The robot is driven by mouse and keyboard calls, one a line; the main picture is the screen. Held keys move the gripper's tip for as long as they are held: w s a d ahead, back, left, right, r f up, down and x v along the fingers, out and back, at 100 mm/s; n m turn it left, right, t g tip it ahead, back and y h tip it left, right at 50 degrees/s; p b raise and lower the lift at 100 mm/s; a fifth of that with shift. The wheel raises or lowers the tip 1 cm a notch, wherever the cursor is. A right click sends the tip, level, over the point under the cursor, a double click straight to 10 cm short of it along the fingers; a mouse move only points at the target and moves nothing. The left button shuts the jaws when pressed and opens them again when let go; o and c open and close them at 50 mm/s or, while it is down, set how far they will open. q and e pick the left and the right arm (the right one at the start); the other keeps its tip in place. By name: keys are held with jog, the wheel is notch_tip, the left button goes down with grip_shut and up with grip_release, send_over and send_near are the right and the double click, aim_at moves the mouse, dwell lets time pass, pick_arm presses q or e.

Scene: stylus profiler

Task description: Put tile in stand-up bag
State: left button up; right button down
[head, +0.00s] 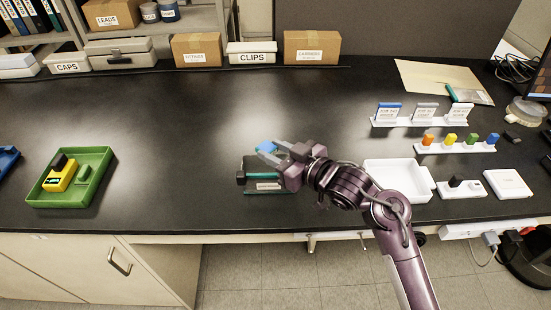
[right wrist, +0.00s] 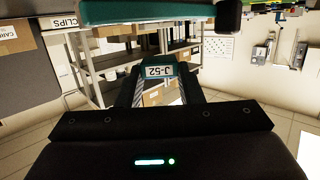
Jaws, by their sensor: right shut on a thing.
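Three upright pouches, one with a blue top (head: 388,111), one with a grey top (head: 425,112) and one with a white top (head: 458,112), stand in a white rack at the right. Their small print is unreadable. My left gripper is out of view.
A white tray (head: 432,183) lies right of my right arm. A rack with coloured knobs (head: 455,146) stands behind it. A green tray (head: 98,160) with a yellow gauge (head: 62,174) is at the left. Boxes (head: 312,47) line the back. The middle left is clear.

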notch_tip(320, 180, down, 3)
jog(key=shift+r, duration=0.15)
jog(key=shift+f, duration=0.6)
jog(key=c, duration=1)
grip_release()
jog(key=shift+r, duration=0.1)
jog(key=r+b+v, duration=0.1)
jog(key=v, duration=1.1)
jog(key=shift+b, duration=0.3)
